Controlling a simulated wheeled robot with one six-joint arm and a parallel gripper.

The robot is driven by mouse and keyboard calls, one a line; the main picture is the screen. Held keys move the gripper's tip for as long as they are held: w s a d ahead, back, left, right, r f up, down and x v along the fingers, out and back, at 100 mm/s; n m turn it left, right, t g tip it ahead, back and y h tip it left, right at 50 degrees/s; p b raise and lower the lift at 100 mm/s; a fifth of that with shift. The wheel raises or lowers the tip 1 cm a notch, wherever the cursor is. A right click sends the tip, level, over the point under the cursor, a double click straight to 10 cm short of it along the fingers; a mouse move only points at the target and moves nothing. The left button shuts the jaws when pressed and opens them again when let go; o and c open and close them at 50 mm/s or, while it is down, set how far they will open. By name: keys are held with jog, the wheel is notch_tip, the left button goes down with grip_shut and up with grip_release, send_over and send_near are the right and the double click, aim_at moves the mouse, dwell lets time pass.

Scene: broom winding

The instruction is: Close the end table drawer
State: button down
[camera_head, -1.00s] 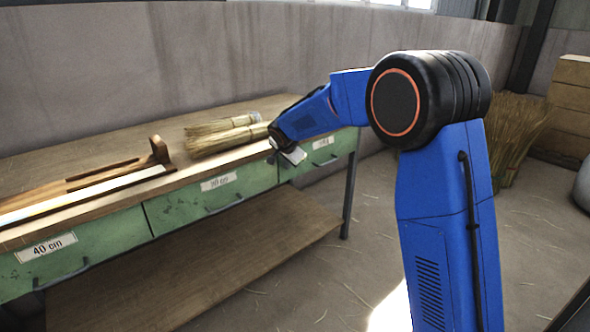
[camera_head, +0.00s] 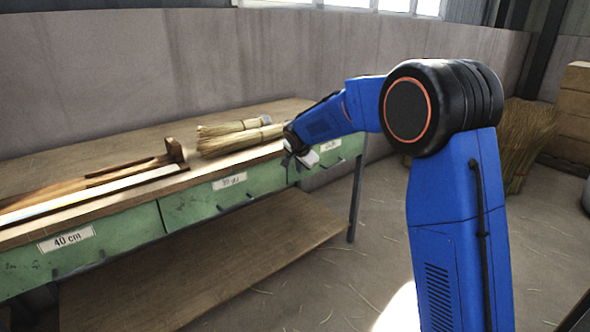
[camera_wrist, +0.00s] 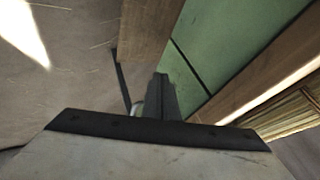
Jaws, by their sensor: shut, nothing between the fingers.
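The end drawer (camera_head: 347,150) is the green front at the right end of the workbench, with a white label and a small handle. Its front looks about level with the middle drawer (camera_head: 190,208); a small gap outward I cannot rule out. My gripper (camera_head: 303,161) is shut and empty, at the left part of the end drawer's front, just below the tabletop edge. In the wrist view my gripper's fingers (camera_wrist: 158,90) overlap the green fronts (camera_wrist: 215,40), where a dark seam runs between two drawers. I cannot tell whether they touch.
The wooden tabletop (camera_head: 120,152) bears straw bundles (camera_head: 235,138) near my gripper and a long wooden tool (camera_head: 110,180). A lower shelf (camera_head: 200,265) and a metal leg (camera_head: 356,205) are below. Straw (camera_head: 522,140) stands at right. The floor in front is open.

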jog(key=s+v, duration=0.1)
jog(key=v, duration=0.9)
jog(key=s+d+r+n+g, duration=0.1)
jog(key=s+d+r+n, duration=0.1)
jog(key=s+d, duration=0.9)
jog(key=s+d+r+n, duration=0.25)
jog(key=s+d, duration=0.45)
jog(key=s, duration=0.8)
jog(key=s+d+f+n, duration=0.1)
jog(key=s+f, duration=0.2)
jog(key=s, duration=0.6)
jog(key=s+d+f+n+g, duration=0.1)
jog(key=s+d+f+n, duration=0.1)
jog(key=s, duration=0.6)
jog(key=s+d+f+n, duration=0.1)
jog(key=s+f+n, duration=0.1)
jog(key=s, duration=0.7)
jog(key=shift+s+d+f+g, duration=0.3)
jog(key=shift+s+d+f, duration=0.1)
jog(key=shift+f, duration=0.5)
